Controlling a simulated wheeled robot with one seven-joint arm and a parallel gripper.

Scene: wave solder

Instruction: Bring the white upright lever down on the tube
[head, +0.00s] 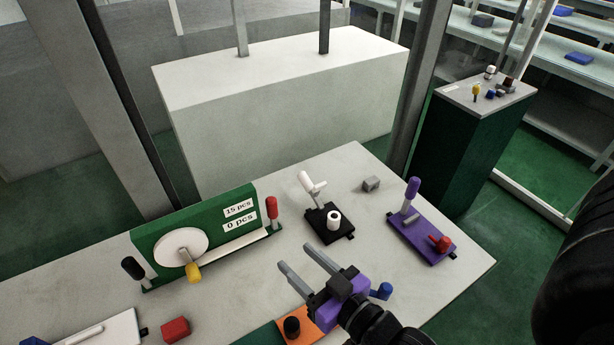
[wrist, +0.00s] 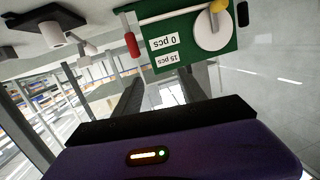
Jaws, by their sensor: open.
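The white upright lever (head: 306,182) stands raised at the back of a small black base (head: 317,222) on the table, in the head view. The white tube (head: 334,220) stands upright on the same base, in front of the lever. In the wrist view, the tube (wrist: 52,34) and the black base (wrist: 28,20) appear upside down at the upper left, with the white lever (wrist: 88,48) beside them. My gripper (head: 296,257) is open and empty, in front and to the left of the base, apart from the lever. Its fingers (wrist: 155,92) show in the wrist view.
A purple base (head: 424,238) with a purple upright lever and a red part is to the right. A grey block (head: 371,184) lies behind. A green board (head: 165,237) with a dial and a red handle (head: 272,209) stands left. An orange base (head: 296,325) with a blue handle is near my gripper.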

